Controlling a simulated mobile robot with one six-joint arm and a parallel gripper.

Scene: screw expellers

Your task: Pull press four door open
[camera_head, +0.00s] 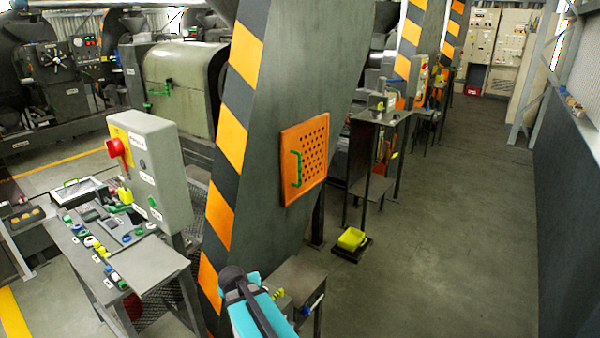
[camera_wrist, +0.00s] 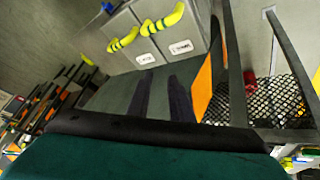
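An orange perforated door (camera_head: 304,158) with a green vertical handle (camera_head: 296,168) sits flat and closed on the side of a large dark grey, orange-striped housing (camera_head: 262,90). I cannot read any press number on it. My teal and black arm (camera_head: 255,305) is low, below the door and apart from it. My gripper (camera_wrist: 160,82) shows in the wrist view as two dark fingers with a gap and nothing between them. It points toward grey boxes (camera_wrist: 155,45) with yellow handles (camera_wrist: 162,20). The orange door cannot be made out in the wrist view.
A grey control box (camera_head: 150,170) with a red knob and a button console (camera_head: 115,240) stand left of the housing. A small table (camera_head: 295,280) is close to my arm. A yellow container (camera_head: 352,239) lies on the floor. The aisle (camera_head: 450,230) on the right is clear.

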